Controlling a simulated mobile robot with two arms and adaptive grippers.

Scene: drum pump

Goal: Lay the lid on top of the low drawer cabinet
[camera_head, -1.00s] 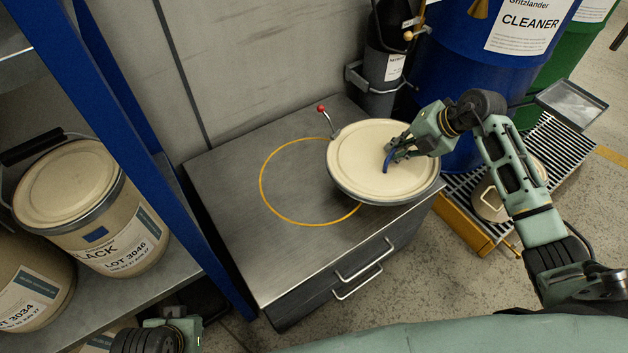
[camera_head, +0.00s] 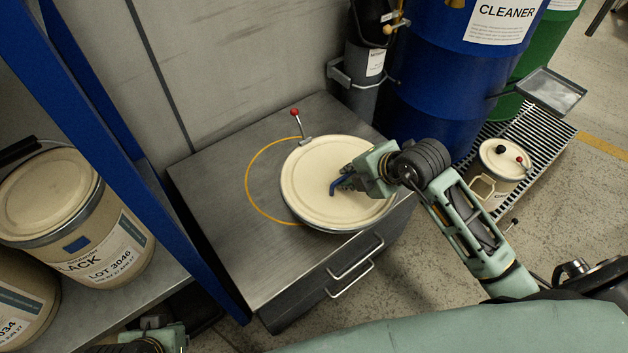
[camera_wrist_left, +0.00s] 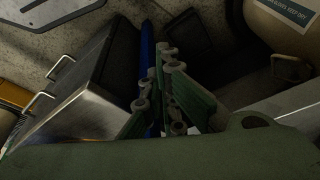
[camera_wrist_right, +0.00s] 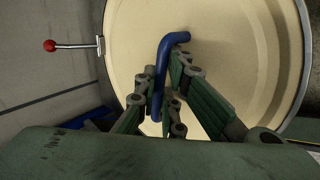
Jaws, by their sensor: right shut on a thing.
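The lid (camera_head: 315,185) is a round cream disc with a grey rim, a blue bent handle (camera_wrist_right: 161,75) and a red-knobbed lever (camera_head: 297,122) at its rim. My right gripper (camera_head: 342,184) is shut on the blue handle. The lid is over the top of the low drawer cabinet (camera_head: 215,180), covering the right part of a yellow ring (camera_head: 249,190) marked there. I cannot tell whether the lid touches the top. My left gripper (camera_wrist_left: 158,78) is shut and empty, low beside the cabinet in the left wrist view; its fingers are hidden in the head view.
A blue shelf post (camera_head: 130,150) stands left of the cabinet, with cream drums (camera_head: 50,195) on the shelf. A grey cylinder (camera_head: 365,75) and a blue drum (camera_head: 440,90) stand behind. A cream can (camera_head: 503,170) stands on the grating at right. The cabinet top's left part is clear.

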